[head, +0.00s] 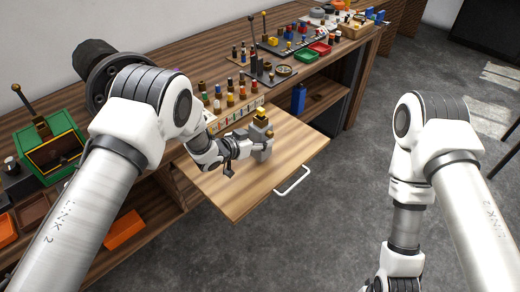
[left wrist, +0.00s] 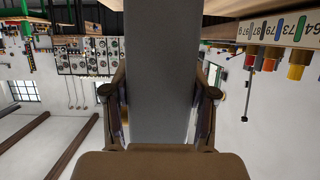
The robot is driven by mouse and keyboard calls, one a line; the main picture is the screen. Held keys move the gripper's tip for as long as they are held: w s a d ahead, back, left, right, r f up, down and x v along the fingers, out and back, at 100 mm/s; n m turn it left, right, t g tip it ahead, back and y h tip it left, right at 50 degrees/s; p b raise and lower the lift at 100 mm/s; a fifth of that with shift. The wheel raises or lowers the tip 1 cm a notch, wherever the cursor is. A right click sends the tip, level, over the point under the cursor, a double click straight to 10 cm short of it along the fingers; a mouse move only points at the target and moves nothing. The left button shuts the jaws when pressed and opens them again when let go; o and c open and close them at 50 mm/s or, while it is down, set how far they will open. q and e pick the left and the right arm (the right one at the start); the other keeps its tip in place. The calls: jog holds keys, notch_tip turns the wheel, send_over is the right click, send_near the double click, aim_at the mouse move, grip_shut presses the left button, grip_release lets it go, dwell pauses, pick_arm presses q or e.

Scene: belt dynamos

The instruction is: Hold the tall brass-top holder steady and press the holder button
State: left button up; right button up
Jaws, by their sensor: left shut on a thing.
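The tall grey holder (head: 262,150) with a stepped brass top (head: 261,119) stands upright on the pulled-out wooden board. My left gripper (head: 252,146) reaches it from the left and is shut on its body, below the brass top. In the left wrist view the holder's grey face (left wrist: 160,75) fills the middle, with one brown finger of the left gripper (left wrist: 160,92) against each side. A small brass-coloured part (head: 270,134) shows near the holder's upper right side; I cannot tell whether it is the button. My right arm hangs at the right; its gripper is out of frame.
The pull-out board (head: 240,200) is otherwise clear, with a white handle (head: 293,181) at its front edge. A numbered rack (head: 235,118) of coloured pieces stands behind. A green box (head: 50,150) sits at left, an orange bin (head: 123,230) below. Open floor lies right.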

pick_arm(q)
jog(key=w+b, duration=0.1)
jog(key=w, duration=0.1)
jog(key=w+f+b, duration=0.1)
jog(key=w+b, duration=0.1)
jog(key=w, duration=0.1)
jog(key=shift+a+f, duration=0.1)
jog(key=shift+f, duration=0.1)
jog(key=shift+w+b, duration=0.35)
jog(key=shift+w, duration=0.15)
pick_arm(e)
notch_tip(320, 180, down, 4)
jog(key=shift+f, duration=0.15)
pick_arm(q)
jog(key=shift+s+f, duration=0.2)
jog(key=shift+f, duration=0.05)
pick_arm(e)
jog(key=shift+f, duration=0.15)
pick_arm(q)
jog(key=shift+f+b, duration=0.25)
jog(key=shift+b, duration=0.05)
pick_arm(e)
jog(key=shift+f, duration=0.2)
pick_arm(q)
jog(key=shift+s, duration=0.1)
pick_arm(e)
jog(key=shift+c, duration=0.4)
